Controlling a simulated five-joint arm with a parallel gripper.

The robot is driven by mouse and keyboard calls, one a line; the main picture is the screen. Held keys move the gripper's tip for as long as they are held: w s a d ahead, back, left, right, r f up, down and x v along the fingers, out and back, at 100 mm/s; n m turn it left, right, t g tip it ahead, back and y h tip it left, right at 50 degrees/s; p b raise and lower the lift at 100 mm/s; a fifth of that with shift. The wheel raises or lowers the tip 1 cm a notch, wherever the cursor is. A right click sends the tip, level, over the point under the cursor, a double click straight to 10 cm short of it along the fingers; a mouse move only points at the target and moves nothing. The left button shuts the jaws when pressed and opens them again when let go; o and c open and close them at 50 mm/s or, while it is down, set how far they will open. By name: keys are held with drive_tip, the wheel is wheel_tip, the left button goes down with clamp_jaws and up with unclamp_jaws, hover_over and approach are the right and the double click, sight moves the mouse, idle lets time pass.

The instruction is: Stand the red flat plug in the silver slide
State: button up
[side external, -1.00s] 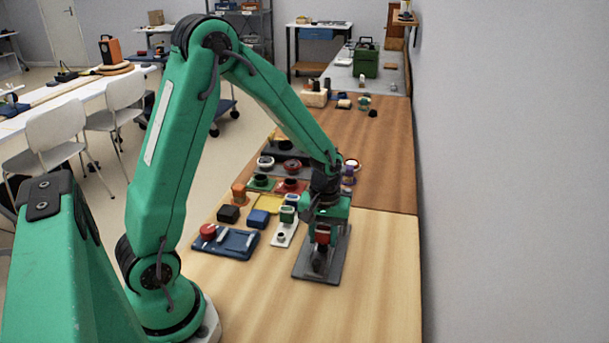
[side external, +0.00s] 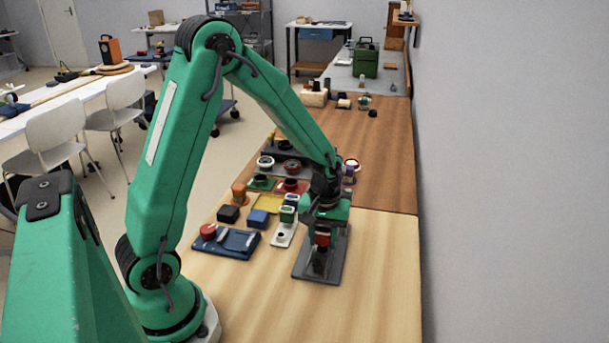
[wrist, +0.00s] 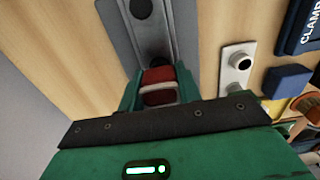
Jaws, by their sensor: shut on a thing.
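My gripper (side external: 322,233) is shut on the red flat plug (side external: 322,239), above the grey, silver-looking slide (side external: 303,267). In the wrist view the plug (wrist: 157,76) shows red with a pale band across it, held between my green fingers. The slide (wrist: 118,20) runs away beneath it as a grey plate with a raised channel and round dark openings. The plug's lower end is hidden, so I cannot tell whether it touches the slide.
A white plate with a round socket (side external: 282,237) lies just left of the slide, beside a blue block (side external: 257,218). Several coloured parts crowd behind. The front and right of the table are clear.

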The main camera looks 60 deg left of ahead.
drive_tip(key=shift+f, duration=0.15)
idle(0.6)
drive_tip(key=o, duration=1)
drive_tip(key=shift+r, duration=3.75)
drive_tip(key=shift+r, duration=0.1)
